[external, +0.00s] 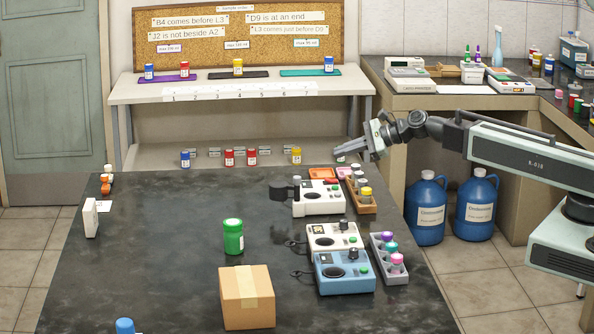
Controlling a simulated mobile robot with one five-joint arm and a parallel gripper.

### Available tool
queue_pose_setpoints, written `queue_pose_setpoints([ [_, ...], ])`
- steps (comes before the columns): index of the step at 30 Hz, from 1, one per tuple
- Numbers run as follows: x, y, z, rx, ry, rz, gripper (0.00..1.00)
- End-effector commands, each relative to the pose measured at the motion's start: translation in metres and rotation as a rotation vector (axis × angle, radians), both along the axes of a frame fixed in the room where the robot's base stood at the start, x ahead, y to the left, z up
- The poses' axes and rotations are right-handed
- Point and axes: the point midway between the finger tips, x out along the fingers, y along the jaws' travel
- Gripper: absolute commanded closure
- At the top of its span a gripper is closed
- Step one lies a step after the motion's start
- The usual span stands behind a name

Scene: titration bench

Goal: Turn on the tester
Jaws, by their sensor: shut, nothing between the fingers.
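Three bench devices stand on the right part of the dark table; I cannot tell which one is the tester. Nearest is a blue device (350,285) with a dark oval, a knob and a green button. My gripper (343,154) is shut and empty, above and beyond the white device, touching none of them.
A wooden rack (368,208) and a grey rack (396,274) with coloured caps flank the devices. A green bottle (233,237) and a cardboard box (247,312) stand left of them. The table's middle left is clear. Behind is a shelf (240,91) with bottles.

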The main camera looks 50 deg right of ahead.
Motion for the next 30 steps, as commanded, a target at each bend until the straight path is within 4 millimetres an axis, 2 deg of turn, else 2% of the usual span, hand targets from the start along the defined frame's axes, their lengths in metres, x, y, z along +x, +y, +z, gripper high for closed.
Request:
queue_pose_setpoints([
  [1, 0.003, 0.002, -0.015, 0.0, 0.0, 0.0, 1.0],
  [3, 0.006, 0.005, -0.025, 0.0, 0.0, 0.0, 1.0],
  [10, 0.013, 0.012, -0.049, -0.001, -0.001, 0.0, 1.0],
  [30, 0.014, 0.014, -0.05, 0.0, -0.001, -0.001, 1.0],
])
